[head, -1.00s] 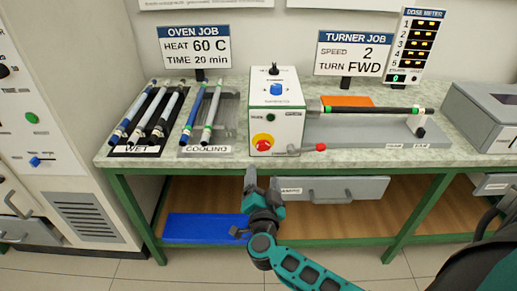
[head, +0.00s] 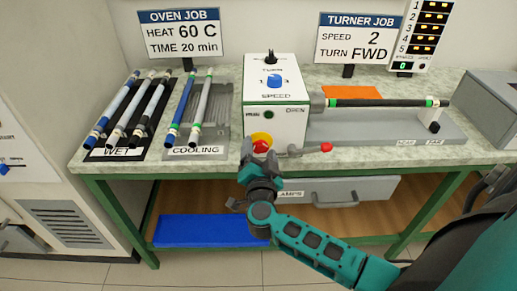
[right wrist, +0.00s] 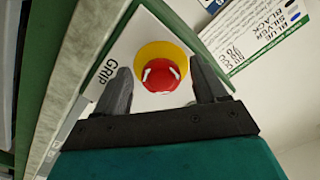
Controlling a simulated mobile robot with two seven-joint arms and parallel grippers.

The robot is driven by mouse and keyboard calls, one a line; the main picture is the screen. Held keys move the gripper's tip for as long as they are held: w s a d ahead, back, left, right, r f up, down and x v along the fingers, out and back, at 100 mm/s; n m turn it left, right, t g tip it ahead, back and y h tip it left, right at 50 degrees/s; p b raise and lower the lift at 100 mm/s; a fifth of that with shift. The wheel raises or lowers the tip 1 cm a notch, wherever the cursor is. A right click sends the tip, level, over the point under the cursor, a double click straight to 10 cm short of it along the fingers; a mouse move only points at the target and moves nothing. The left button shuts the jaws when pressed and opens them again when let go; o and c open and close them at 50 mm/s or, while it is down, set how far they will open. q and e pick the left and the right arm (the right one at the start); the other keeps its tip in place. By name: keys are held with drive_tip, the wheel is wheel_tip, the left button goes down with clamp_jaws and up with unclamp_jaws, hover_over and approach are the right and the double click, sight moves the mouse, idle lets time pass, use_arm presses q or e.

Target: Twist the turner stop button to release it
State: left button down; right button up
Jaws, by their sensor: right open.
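The turner stop button is a red knob on a yellow disc, low on the front of the white turner box (head: 285,90). In the head view the red button (head: 261,146) is partly hidden by my right gripper (head: 258,160), which is just in front of and below it. In the right wrist view the red button (right wrist: 161,73) with white marks sits on its yellow disc (right wrist: 165,51). My right gripper (right wrist: 162,93) is open, with one finger on each side of the button in that picture. I cannot tell whether the fingers touch it. My left gripper is not in view.
A red-tipped lever (head: 325,147) sticks out right of the button. A drawer (head: 340,190) lies below the bench top. A dark rod (head: 375,102) is held in the turner. Several rods lie on the wet mat (head: 113,154) and cooling rack (head: 195,152).

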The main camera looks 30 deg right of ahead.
drive_tip(key=shift+c, duration=0.5)
drive_tip(key=shift+c, duration=0.7)
drive_tip(key=c, duration=0.8)
